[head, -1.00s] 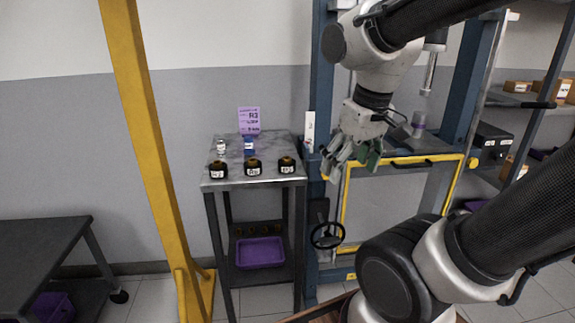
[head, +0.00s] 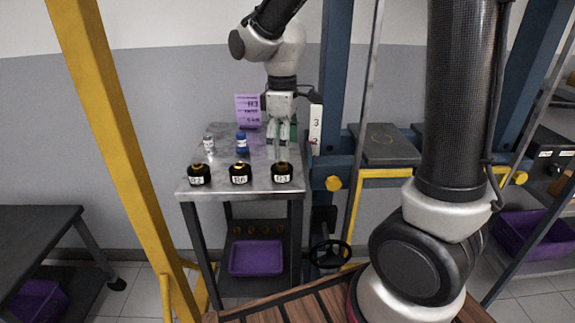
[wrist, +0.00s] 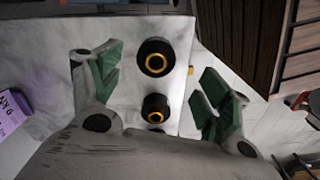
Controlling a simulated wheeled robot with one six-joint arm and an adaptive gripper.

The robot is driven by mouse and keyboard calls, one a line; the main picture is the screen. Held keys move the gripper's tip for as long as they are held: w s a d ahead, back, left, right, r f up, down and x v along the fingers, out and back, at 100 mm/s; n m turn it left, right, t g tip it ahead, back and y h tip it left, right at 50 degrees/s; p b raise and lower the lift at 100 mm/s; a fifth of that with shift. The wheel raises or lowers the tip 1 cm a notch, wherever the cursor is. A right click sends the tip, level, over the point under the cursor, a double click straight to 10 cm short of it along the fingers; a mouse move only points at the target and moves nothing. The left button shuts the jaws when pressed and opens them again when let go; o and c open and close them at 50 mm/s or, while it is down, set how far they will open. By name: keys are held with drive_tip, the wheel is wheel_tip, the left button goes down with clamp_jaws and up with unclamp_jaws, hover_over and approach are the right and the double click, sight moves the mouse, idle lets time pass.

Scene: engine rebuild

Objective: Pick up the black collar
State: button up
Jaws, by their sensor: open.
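Three black collars with yellow rings on top and white labels stand in a row along the front edge of the small metal table (head: 262,180): a left one (head: 199,174), a middle one (head: 240,173) and a right one (head: 282,172). The label digits are small and hard to read. My gripper (head: 281,138) is open and empty above the table, behind the right collar. In the wrist view, my open gripper (wrist: 160,82) has its green-padded fingers spread on either side of the row. There a near collar (wrist: 156,57) and a second collar (wrist: 155,107) show, with a third partly hidden.
A blue part (head: 242,144), a small silver part (head: 209,144) and a purple card (head: 248,110) stand farther back. A yellow post (head: 108,130) rises left of the table. A blue press frame (head: 333,90) stands close on the right. A purple bin (head: 256,258) sits on the lower shelf.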

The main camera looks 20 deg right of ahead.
sight(282, 164)
drive_tip(key=shift+w+n, duration=0.15)
drive_tip(key=shift+n, duration=0.15)
drive_tip(key=shift+f+n, duration=0.1)
drive_tip(key=shift+n, duration=0.2)
wheel_tip(282, 164, down, 8)
drive_tip(key=shift+w+a+r, duration=0.15)
drive_tip(key=shift+r, duration=0.1)
drive_tip(key=c, duration=1.5)
